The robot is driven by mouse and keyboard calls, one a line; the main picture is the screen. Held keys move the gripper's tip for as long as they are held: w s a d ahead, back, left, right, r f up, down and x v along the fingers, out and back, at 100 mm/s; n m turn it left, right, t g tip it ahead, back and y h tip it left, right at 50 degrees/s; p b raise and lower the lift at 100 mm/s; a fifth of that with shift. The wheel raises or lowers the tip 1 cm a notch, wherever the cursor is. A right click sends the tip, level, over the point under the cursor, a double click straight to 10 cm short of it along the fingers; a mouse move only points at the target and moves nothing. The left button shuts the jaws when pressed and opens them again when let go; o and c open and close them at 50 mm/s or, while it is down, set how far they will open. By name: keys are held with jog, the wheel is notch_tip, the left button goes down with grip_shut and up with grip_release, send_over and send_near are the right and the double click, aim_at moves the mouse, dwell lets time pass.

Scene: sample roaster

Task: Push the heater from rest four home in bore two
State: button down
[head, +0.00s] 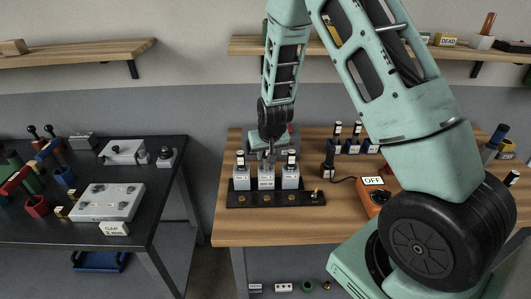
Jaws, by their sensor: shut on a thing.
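My gripper (267,160) points down over the middle white block (266,182) of a black base (277,201) on the wooden table. It is shut on a heater, which is mostly hidden by the jaws. How deep the heater sits in the block's bore I cannot tell. The left block (241,182) and the right block (290,182) each carry a black heater with a white band standing upright. Block labels are too small to read. At the back, several dark rests (354,148) show upright banded heaters.
An orange box marked OFF (375,196) stands right of the base, cabled to a small black-topped piece (328,168). A dark table (70,240) at left holds a metal plate (107,201) and coloured parts. Shelves (80,54) run along the wall. My arm hides much of the right.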

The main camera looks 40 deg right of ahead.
jog(key=shift+f+b, duration=1.05)
jog(key=shift+f, duration=0.3)
jog(key=shift+r, duration=0.1)
jog(key=shift+r+p, duration=2.55)
jog(key=shift+r, duration=0.85)
